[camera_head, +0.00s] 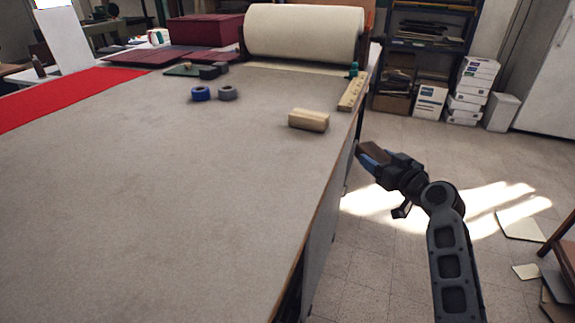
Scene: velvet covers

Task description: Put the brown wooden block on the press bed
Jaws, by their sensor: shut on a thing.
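My gripper (372,157) is in the air just off the right edge of the large table. It is shut on a dark brown block (369,148), which shows only in part at the jaws. A pale wooden block (309,119) lies on the table to the left of my gripper, apart from it. I cannot tell for sure which surface is the press bed; the broad grey tabletop (165,190) is flat and mostly bare.
A large cream roll (303,33) spans the table's far end. Blue (201,93) and grey (227,92) rings, dark red stacks (200,29) and red cloth (45,98) lie farther back or left. The table's middle and front are clear.

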